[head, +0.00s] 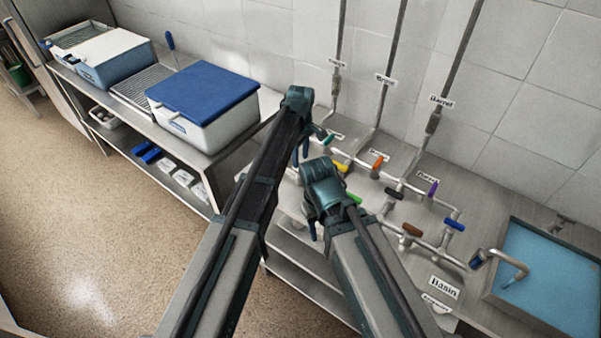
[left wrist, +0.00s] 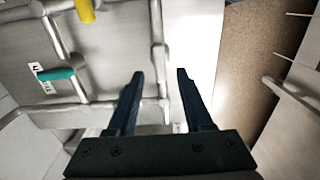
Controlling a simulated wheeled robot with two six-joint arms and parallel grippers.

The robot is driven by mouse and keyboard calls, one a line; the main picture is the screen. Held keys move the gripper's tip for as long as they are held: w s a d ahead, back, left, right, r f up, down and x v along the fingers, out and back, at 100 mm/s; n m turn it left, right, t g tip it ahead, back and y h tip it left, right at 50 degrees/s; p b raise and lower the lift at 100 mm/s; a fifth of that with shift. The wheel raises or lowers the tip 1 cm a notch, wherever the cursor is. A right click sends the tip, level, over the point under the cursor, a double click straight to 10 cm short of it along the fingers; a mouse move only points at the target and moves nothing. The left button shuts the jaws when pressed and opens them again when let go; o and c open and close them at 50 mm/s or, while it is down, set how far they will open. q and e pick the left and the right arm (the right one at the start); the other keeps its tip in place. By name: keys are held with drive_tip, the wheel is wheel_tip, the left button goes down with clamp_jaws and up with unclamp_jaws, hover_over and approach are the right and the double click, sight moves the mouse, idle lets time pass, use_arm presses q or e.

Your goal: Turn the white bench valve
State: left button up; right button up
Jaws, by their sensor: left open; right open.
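I cannot make out a white valve handle in either view; my arms cover part of the bench pipework. Coloured valve handles show in the head view: teal (head: 328,140), yellow (head: 340,166), orange (head: 378,162), purple (head: 432,188), black (head: 393,193), brown (head: 411,230) and blue (head: 454,225). My left gripper (head: 300,153) is over the left end of the pipework, fingers pointing down. In the left wrist view it is open (left wrist: 160,75), a grey pipe showing beyond the fingers, with teal (left wrist: 56,74) and yellow (left wrist: 85,10) handles to the left. My right gripper (head: 313,228) is lower, fingers mostly hidden.
A white box with a blue lid (head: 205,92) stands left of my arms. A blue basin (head: 550,275) with a curved tap (head: 510,262) is at the right. Upright pipes (head: 389,65) run up the tiled wall. Open floor (head: 90,220) lies at the left.

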sight(300, 167)
use_arm(q)
wheel_tip(300, 167, down, 4)
drive_tip(key=b, duration=0.3)
drive_tip(key=shift+f, duration=0.15)
drive_tip(key=shift+c, duration=0.2)
clamp_jaws()
